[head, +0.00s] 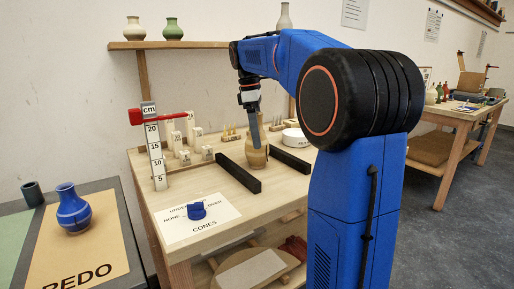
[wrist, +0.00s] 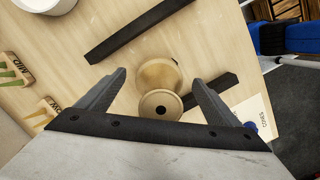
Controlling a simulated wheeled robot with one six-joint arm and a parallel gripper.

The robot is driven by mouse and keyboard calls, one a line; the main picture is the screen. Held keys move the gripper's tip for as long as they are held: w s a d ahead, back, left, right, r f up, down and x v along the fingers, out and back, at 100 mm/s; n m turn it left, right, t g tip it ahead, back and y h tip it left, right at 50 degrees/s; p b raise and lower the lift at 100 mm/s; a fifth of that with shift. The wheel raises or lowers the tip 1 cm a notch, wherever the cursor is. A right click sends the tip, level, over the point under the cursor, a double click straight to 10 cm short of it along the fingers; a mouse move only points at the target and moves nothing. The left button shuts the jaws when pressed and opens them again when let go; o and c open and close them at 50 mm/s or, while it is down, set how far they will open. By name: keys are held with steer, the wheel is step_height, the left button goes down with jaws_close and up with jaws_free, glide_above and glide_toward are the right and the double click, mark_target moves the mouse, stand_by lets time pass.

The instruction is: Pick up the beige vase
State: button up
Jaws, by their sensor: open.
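The beige vase (head: 257,152) stands upright on the wooden worktable, between two black bars. In the wrist view the vase (wrist: 158,76) shows from above, its round mouth with a dark hole nearest my gripper. My gripper (wrist: 158,85) is open, with one finger on each side of the vase and gaps showing between the fingers and the vase. In the head view my gripper (head: 254,130) points down at the vase; its fingers partly cover the vase's upper part.
Black bars (head: 225,173) flank the vase closely. A height gauge with a red arm (head: 165,117) stands at the left. A white CONES card (head: 197,218) with a blue piece lies in front. A white round dish (head: 297,138) and several small cone blocks (head: 185,157) stand behind. A blue vase (head: 73,208) stands on the REDO board.

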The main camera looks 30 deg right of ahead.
steer(key=shift+s+d+f, duration=0.1)
steer(key=shift+f, duration=0.95)
steer(key=c, duration=1.5)
